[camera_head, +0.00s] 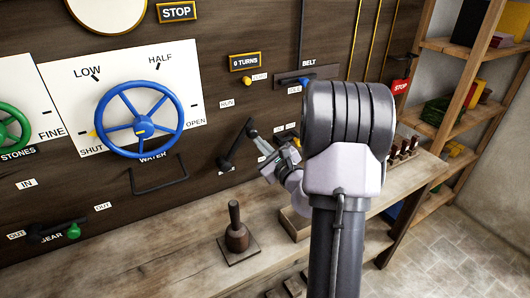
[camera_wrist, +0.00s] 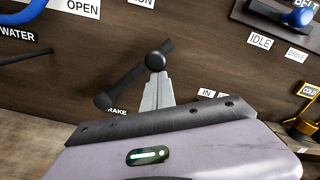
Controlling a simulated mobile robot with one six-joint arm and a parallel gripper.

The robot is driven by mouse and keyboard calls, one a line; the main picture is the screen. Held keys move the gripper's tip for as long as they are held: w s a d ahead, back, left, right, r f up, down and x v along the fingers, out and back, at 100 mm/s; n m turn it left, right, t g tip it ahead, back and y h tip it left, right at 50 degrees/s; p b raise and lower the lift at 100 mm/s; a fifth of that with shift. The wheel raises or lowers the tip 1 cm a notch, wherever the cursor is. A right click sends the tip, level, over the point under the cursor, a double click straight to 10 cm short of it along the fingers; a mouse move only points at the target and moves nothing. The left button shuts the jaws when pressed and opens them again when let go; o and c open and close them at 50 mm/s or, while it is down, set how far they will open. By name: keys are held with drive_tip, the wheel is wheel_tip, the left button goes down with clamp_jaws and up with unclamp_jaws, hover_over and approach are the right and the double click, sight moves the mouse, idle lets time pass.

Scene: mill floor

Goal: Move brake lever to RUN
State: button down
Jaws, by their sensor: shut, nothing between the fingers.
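The brake lever (camera_head: 234,148) is a dark bar on the wooden wall panel, tilted with its upper end to the right. In the wrist view, the lever (camera_wrist: 122,88) runs from lower left to upper right, with a round black knob near its upper end. A partly hidden label ending in "RAKE" sits by its lower end. The RUN label (camera_head: 227,104) is above the lever. My gripper (camera_head: 254,134) is shut and empty, its tips at the lever's upper end. In the wrist view, my gripper's fingertips (camera_wrist: 155,78) are just below the knob; I cannot tell whether they touch.
A blue WATER handwheel (camera_head: 120,118) is left of the lever, with a dark bracket below it. The BELT lever (camera_head: 303,83) is to the upper right. A wooden bench (camera_head: 180,233) runs below, holding a tool with an upright handle (camera_head: 236,235). Shelves (camera_head: 455,125) stand at right.

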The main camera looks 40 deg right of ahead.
drive_tip(key=shift+w+a+r+n, duration=0.2)
drive_tip(key=shift+a+r+n, duration=0.45)
drive_tip(key=shift+a, duration=0.15)
drive_tip(key=shift+w+a+r+n, duration=0.2)
drive_tip(key=shift+a+r+n, duration=0.4)
drive_tip(key=shift+a, duration=0.15)
drive_tip(key=shift+r, duration=0.1)
